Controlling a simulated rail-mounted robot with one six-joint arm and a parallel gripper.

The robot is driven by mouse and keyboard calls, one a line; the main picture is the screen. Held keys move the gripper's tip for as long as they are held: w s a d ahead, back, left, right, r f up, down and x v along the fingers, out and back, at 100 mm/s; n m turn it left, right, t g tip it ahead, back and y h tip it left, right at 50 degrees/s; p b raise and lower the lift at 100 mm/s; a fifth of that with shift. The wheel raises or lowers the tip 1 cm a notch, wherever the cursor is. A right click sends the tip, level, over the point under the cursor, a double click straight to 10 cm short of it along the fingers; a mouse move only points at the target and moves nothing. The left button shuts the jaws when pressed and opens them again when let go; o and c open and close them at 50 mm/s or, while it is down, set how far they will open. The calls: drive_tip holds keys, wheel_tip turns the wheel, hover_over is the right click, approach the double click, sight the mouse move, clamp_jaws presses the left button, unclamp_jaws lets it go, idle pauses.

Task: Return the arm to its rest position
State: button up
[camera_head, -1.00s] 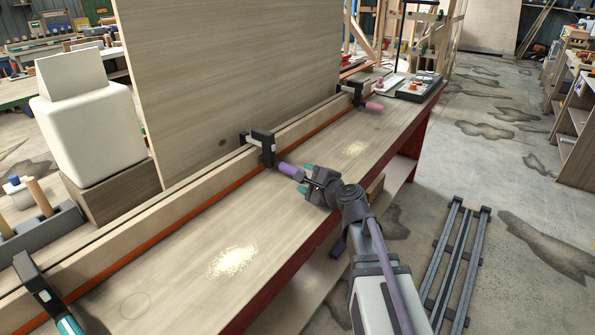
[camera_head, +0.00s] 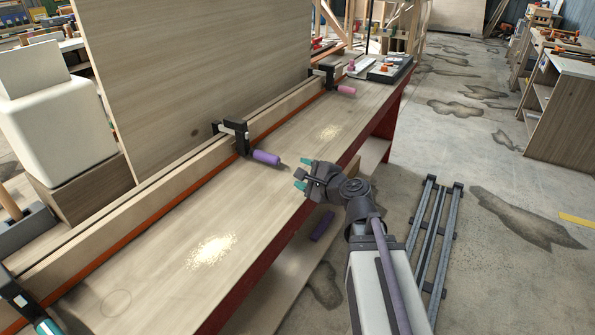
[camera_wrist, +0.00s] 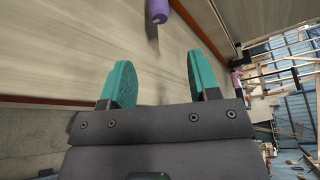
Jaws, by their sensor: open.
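My gripper (camera_head: 304,174) is open and empty, with teal fingertips, over the front edge of the wooden workbench (camera_head: 170,275). In the wrist view my gripper (camera_wrist: 158,82) shows its two teal fingers spread apart with nothing between them. The nearest clamp ahead has a black body (camera_head: 237,137) and a purple handle (camera_head: 266,158). A short gap lies between that handle and my fingertips. The purple handle (camera_wrist: 157,10) also shows at the top of the wrist view, beyond the fingers.
A clamp with a pink handle (camera_head: 346,90) sits farther along the bench, and one with a teal handle (camera_head: 47,327) at the lower left. A tall wooden panel (camera_head: 200,70) stands behind the fence. Metal rails (camera_head: 434,240) lie on the floor at right.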

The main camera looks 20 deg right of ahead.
idle(0.3)
drive_tip(key=a+n+g+p, duration=0.1)
drive_tip(key=s+a+r+n+g+p, duration=0.1)
drive_tip(key=a+n+p, duration=0.1)
drive_tip(key=s+a+n+g+y+p, duration=0.1)
drive_tip(key=a+n+p, duration=0.1)
drive_tip(key=shift+r, duration=0.15)
drive_tip(key=s+a+n+g+p, duration=0.1)
drive_tip(key=n+g, duration=0.1)
drive_tip(key=s+a+n+g+p, duration=0.1)
drive_tip(key=a+n+p, duration=0.1)
drive_tip(key=shift+s+n+g+p, duration=0.3)
drive_tip(key=shift+s+g, duration=0.1)
drive_tip(key=s+n+g+h+p, duration=0.1)
drive_tip(key=n, duration=0.1)
drive_tip(key=s+a+n+g+p, duration=0.1)
drive_tip(key=s+p, duration=0.1)
drive_tip(key=shift+s+n+g+h, duration=0.2)
drive_tip(key=shift+n+g+h, duration=0.2)
drive_tip(key=s+d+n+g+h+p, duration=0.2)
drive_tip(key=s+n+g+h+p, duration=0.2)
drive_tip(key=s, duration=0.3)
drive_tip(key=shift+d+r+n+g+h, duration=0.15)
drive_tip(key=shift+d+n+g+h, duration=0.1)
drive_tip(key=shift+n+g+h, duration=0.5)
drive_tip(key=shift+s+t, duration=0.1)
drive_tip(key=shift+t, duration=0.15)
